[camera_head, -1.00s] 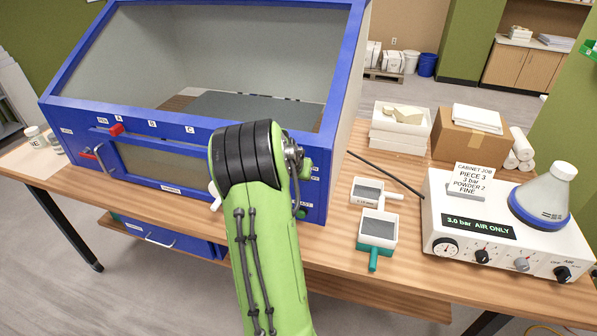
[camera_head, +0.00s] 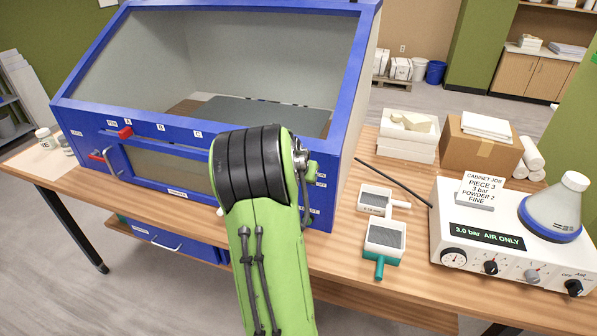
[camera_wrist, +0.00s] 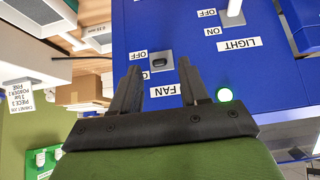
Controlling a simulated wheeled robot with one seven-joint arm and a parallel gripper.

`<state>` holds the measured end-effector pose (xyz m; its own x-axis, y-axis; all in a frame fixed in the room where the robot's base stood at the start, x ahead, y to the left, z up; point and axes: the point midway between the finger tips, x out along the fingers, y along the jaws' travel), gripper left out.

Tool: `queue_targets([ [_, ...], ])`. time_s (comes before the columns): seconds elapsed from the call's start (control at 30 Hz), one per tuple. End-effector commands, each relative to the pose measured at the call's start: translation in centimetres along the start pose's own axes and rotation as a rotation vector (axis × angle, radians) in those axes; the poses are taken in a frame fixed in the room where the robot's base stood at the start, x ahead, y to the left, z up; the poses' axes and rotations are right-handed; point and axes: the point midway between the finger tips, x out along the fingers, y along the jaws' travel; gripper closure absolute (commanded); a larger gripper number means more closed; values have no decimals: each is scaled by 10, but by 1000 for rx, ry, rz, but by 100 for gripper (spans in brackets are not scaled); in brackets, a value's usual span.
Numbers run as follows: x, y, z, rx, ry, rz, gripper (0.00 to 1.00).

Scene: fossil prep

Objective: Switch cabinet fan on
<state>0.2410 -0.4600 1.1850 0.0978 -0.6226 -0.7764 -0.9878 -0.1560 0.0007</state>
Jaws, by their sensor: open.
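The blue cabinet (camera_head: 345,90) stands on the wooden bench. In the wrist view, which is upside down, its panel carries the fan switch (camera_wrist: 157,63), a small dark switch on a grey plate beside an OFF label and a partly hidden second label. The FAN label (camera_wrist: 166,90) lies by it. I cannot tell which way the switch is set. My gripper (camera_wrist: 160,70) is open, its two dark fingers on either side of the switch in the picture; contact is not visible. In the head view my arm hides the gripper and the switch.
A lit green lamp (camera_wrist: 225,95) sits beside the right finger. The light switch (camera_wrist: 234,12) is close by on the panel. Right of the cabinet are a dark hose (camera_head: 392,182), two small trays, a cardboard box (camera_head: 478,148) and the white air unit (camera_head: 470,225).

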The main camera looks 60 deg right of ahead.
Motion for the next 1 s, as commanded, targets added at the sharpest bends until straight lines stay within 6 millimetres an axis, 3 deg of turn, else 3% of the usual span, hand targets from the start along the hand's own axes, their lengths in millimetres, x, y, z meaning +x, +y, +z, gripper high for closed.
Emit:
queue_targets([
  [0.2, -65, -2, 0, 0, 5, -7, 55],
  [0.4, -109, -2, 0, 0, 4, -5, 55],
  [0.57, -122, 0, 0, 0, 1, -1, 55],
  [1.0, -122, 0, 0, 0, 1, -1, 55],
])
